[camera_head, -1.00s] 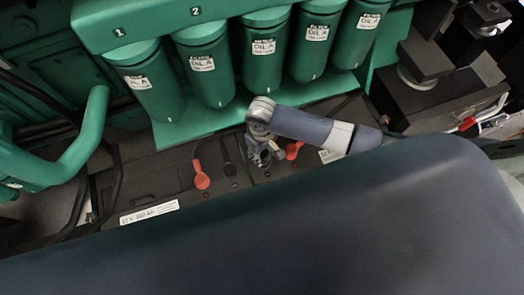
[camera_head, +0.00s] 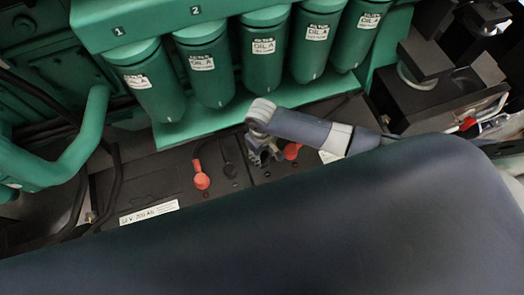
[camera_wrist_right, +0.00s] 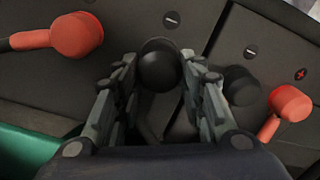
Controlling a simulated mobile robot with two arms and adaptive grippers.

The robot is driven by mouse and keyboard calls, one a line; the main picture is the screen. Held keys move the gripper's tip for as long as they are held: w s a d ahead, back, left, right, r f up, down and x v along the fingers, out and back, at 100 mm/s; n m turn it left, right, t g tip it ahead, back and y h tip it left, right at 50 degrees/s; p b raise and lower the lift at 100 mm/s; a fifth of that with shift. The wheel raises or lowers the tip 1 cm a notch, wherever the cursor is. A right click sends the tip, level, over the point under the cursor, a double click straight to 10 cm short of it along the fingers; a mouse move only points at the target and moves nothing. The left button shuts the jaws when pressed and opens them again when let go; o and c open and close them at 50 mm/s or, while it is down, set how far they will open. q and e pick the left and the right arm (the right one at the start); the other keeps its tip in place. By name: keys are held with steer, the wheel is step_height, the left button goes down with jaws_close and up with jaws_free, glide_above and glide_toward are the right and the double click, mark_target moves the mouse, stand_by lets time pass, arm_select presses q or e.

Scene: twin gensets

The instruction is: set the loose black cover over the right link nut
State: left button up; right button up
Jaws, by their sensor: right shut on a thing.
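The loose black cover (camera_wrist_right: 160,66) is a round dark cap between the fingertips of my right gripper (camera_wrist_right: 160,78) in the right wrist view. The gripper is shut on it, and it also shows in the head view (camera_head: 264,156). The cover is over the battery beside the seam, near a minus mark (camera_wrist_right: 171,20). The right link nut is not visible; the cover and fingers hide that spot. I cannot tell whether the cover touches the battery. My left gripper is not in view.
A second black cover (camera_wrist_right: 242,87) lies across the seam, beside a red cover (camera_wrist_right: 290,104). Another red cover (camera_wrist_right: 76,36) is on the other side. Green oil filters (camera_head: 263,52) hang close behind my right gripper. Black cables (camera_head: 115,180) run at the left.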

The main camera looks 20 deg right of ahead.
steer(key=shift+f, duration=0.45)
steer(key=shift+f+b, duration=0.4)
steer(key=shift+f, duration=0.15)
steer(key=o, duration=1)
steer(key=shift+c, duration=0.2)
steer(key=o, duration=0.3)
